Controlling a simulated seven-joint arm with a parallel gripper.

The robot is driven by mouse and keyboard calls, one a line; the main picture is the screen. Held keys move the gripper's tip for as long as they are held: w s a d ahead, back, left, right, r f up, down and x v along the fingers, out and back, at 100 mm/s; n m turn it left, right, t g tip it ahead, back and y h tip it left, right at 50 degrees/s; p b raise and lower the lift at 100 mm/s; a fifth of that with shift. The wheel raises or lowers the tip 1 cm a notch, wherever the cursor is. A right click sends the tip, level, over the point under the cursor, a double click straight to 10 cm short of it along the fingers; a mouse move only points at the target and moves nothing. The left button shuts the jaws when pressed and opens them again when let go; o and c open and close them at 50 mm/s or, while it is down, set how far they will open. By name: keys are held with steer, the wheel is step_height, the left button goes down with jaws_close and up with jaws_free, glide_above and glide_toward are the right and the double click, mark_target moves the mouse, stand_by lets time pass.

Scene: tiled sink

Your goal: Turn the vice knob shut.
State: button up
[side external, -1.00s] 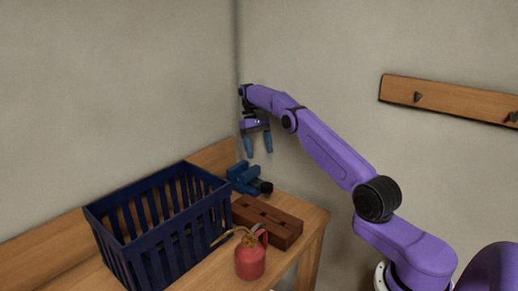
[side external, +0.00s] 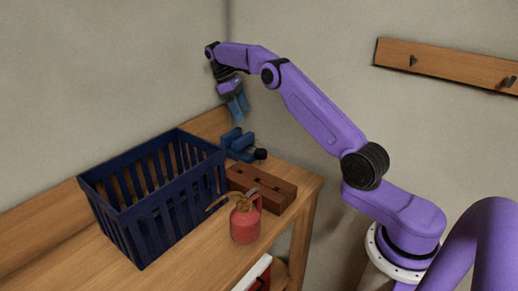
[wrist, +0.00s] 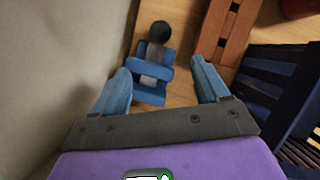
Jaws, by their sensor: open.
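The blue vice (side external: 238,144) stands on the wooden bench near the back corner, beside the crate. Its black round knob (side external: 260,154) faces the bench's right side. In the wrist view the vice (wrist: 152,75) lies ahead between my fingers, with the black knob (wrist: 160,31) at its far end. My gripper (side external: 238,108) is above the vice, tilted, with its blue fingers pointing down. It is open and empty, and the fingers appear clear of the vice. The wrist view also shows the open fingers (wrist: 161,78).
A dark blue slatted crate (side external: 128,203) stands left of the vice. A reddish-brown wooden block (side external: 262,187) and a red oil can (side external: 246,222) are in front of it. Walls close in behind the bench (side external: 207,259). A peg rail (side external: 440,65) hangs on the right wall.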

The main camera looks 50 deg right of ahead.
mark_target(261, 151)
steer(key=x, duration=1.6)
steer(key=c, duration=1)
